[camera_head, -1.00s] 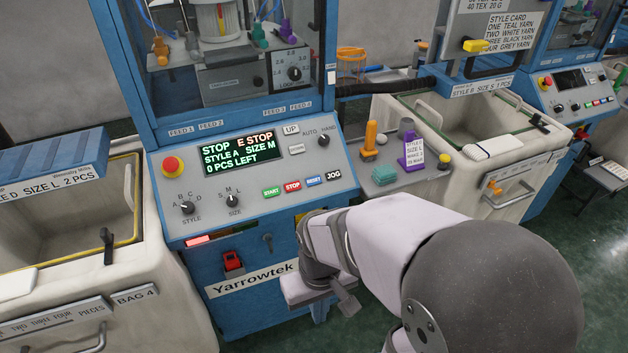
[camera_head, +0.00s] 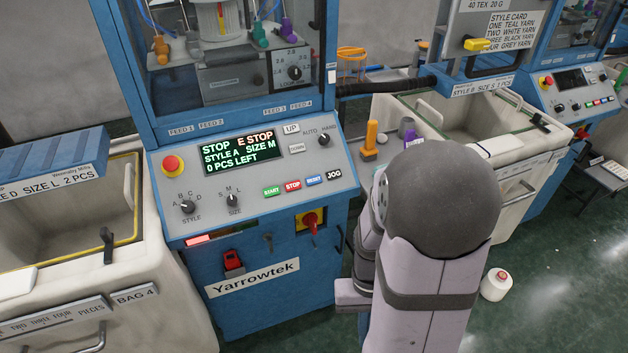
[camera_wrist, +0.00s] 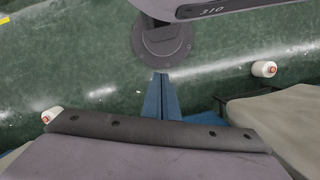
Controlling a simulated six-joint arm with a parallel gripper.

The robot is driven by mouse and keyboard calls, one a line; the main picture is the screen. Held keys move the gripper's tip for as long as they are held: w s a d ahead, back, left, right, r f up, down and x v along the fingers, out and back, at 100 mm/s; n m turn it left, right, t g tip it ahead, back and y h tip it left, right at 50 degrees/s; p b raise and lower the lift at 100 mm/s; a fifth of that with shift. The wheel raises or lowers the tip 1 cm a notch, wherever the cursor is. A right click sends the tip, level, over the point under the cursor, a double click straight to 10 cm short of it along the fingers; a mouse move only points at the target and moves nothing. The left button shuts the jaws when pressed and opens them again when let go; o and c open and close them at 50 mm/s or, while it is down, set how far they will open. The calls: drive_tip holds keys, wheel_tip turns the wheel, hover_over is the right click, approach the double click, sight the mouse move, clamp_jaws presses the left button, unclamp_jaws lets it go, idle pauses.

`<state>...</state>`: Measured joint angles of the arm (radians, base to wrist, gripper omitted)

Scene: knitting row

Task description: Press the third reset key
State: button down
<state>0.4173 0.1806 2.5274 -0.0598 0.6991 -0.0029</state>
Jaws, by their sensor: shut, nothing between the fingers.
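On the near blue knitting machine (camera_head: 250,190), the sloped panel has a row of keys: green START, red STOP, blue RESET (camera_head: 314,180) and black JOG. RESET is third from the left and unobstructed. The display (camera_head: 240,152) reads STOP, E STOP, STYLE A, SIZE M, 0 PCS LEFT. The second machine at the far right has a similar key row (camera_head: 598,103), with lettering too small to read. My arm stands right of the near panel in the head view.
A red emergency-stop button (camera_head: 173,165) sits left of the display. A red switch (camera_head: 311,222) on yellow projects below the keys. A white cone (camera_head: 496,284) lies on the green floor.

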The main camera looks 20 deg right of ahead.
drive_tip(key=w+d+f+t+h, duration=0.25)
drive_tip(key=w+d+f, duration=0.25)
drive_tip(key=d, duration=0.3)
drive_tip(key=t, duration=1.2)
approach(320, 181)
drive_tip(key=s+d+f, duration=0.4)
drive_tip(key=s+f, duration=0.1)
drive_tip(key=f, duration=0.1)
drive_tip(key=w+a+r+m+t+y, duration=0.1)
drive_tip(key=w+a+r+t, duration=0.1)
drive_tip(key=r, duration=0.3)
drive_tip(key=w+a+r+m+t+y, duration=0.2)
drive_tip(key=r+t, duration=0.1)
drive_tip(key=r, duration=0.3)
drive_tip(key=shift+w, duration=0.35)
drive_tip(key=shift+a, duration=0.15)
drive_tip(key=shift+w+f+b, duration=0.9)
drive_tip(key=shift+f+b, duration=0.15)
drive_tip(key=shift+f, duration=0.1)
drive_tip(key=shift+w+f+b, duration=0.95)
drive_tip(key=shift+f+b, duration=0.05)
drive_tip(key=shift+f, duration=0.15)
drive_tip(key=shift+w+f+b, duration=0.9)
drive_tip(key=shift+f+b, duration=0.15)
drive_tip(key=shift+f, duration=0.05)
